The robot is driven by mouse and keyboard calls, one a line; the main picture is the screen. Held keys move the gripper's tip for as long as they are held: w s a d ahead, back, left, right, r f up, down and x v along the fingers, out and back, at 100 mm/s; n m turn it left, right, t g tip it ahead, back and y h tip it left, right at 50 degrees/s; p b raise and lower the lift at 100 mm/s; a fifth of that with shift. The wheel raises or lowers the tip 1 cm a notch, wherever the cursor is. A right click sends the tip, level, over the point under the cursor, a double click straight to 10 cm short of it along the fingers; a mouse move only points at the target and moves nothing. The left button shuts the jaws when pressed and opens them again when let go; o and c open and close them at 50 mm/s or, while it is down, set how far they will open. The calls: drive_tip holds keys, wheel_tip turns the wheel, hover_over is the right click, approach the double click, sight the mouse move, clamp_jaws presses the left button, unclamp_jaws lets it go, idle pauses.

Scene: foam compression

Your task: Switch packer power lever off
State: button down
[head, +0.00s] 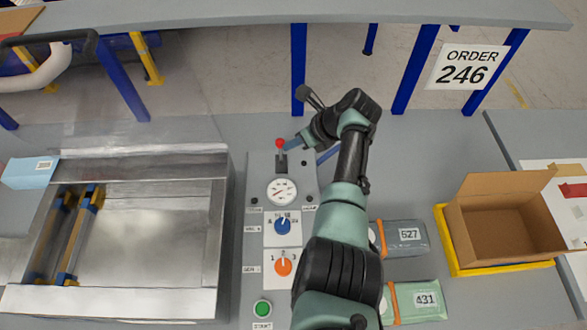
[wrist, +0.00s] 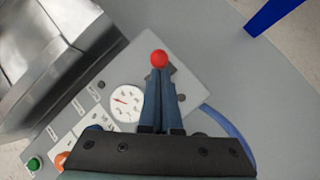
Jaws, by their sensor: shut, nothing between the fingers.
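The packer power lever (head: 280,146) has a red ball knob and stands at the top of the grey control panel (head: 254,215), above the round gauge. In the wrist view the red knob (wrist: 158,59) shows just beyond the fingertips. My gripper (wrist: 161,72) is shut with its dark blue fingers together and nothing between them. In the head view my gripper (head: 291,142) is close to the right of the lever. I cannot tell whether the fingertips touch the knob. The lever's shaft is mostly hidden by the fingers in the wrist view.
Below the gauge (head: 282,191) are a blue dial (head: 282,225), an orange dial (head: 283,263) and a green button (head: 262,308). A metal packer (head: 150,240) stands left. Bags (head: 405,238) and an open carton (head: 508,220) lie right. A shelf edge (head: 300,14) runs behind.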

drive_tip(key=shift+w+g, duration=0.3)
drive_tip(key=shift+w, duration=0.1)
drive_tip(key=shift+s+r+p, duration=0.1)
drive_tip(key=shift+r+p, duration=0.6)
drive_tip(key=shift+r, duration=0.15)
